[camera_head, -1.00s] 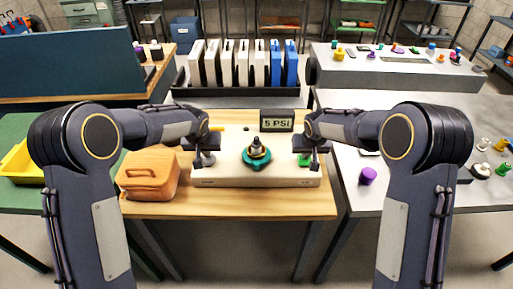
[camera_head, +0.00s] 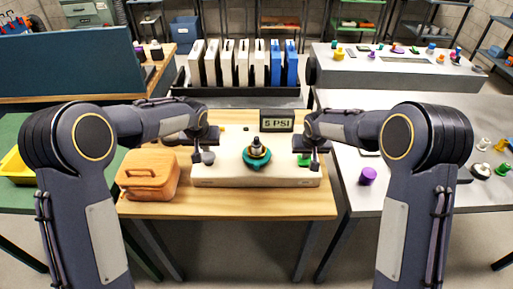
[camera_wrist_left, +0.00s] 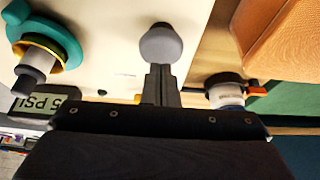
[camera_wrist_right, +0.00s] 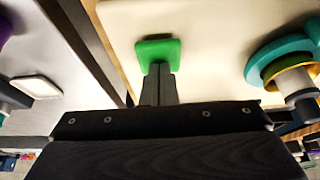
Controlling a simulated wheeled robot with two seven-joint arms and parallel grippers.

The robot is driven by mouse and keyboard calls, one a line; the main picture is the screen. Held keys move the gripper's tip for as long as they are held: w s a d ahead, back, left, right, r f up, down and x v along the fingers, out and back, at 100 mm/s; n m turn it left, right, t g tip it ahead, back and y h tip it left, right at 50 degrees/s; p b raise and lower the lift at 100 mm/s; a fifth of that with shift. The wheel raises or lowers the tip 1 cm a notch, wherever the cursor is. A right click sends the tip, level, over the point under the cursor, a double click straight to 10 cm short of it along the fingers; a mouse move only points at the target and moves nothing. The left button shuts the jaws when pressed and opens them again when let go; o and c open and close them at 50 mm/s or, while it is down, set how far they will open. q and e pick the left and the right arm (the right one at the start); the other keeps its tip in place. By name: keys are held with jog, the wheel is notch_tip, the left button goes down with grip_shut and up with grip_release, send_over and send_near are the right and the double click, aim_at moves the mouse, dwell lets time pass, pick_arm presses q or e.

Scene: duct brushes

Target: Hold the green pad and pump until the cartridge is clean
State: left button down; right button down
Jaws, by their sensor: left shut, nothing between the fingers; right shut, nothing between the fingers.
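The cartridge (camera_head: 257,145) stands upright in a teal ring (camera_head: 256,159) on the pale box (camera_head: 225,172). The display (camera_head: 277,121) behind it reads 5 PSI. The green pad (camera_wrist_right: 158,50) lies on the box's right side. My right gripper (camera_head: 313,162) is shut and empty, its tips at the green pad's edge in the right wrist view; whether they press on it I cannot tell. A grey round knob (camera_wrist_left: 161,44) is on the box's left side. My left gripper (camera_head: 196,150) is shut and empty, its tips at or just above the knob.
An orange-brown case (camera_head: 148,176) stands on the wooden table left of the box. A purple cylinder (camera_head: 368,176) stands on the grey table to the right. A rack of white and blue panels (camera_head: 245,66) is behind. The wooden table's front strip is clear.

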pick_arm(q)
notch_tip(320, 180, up, 7)
dwell(0.6)
jog(key=shift+f, duration=0.1)
pick_arm(e)
jog(key=shift+r, duration=0.1)
notch_tip(320, 180, up, 6)
jog(key=shift+f, duration=0.15)
jog(key=shift+r, duration=0.6)
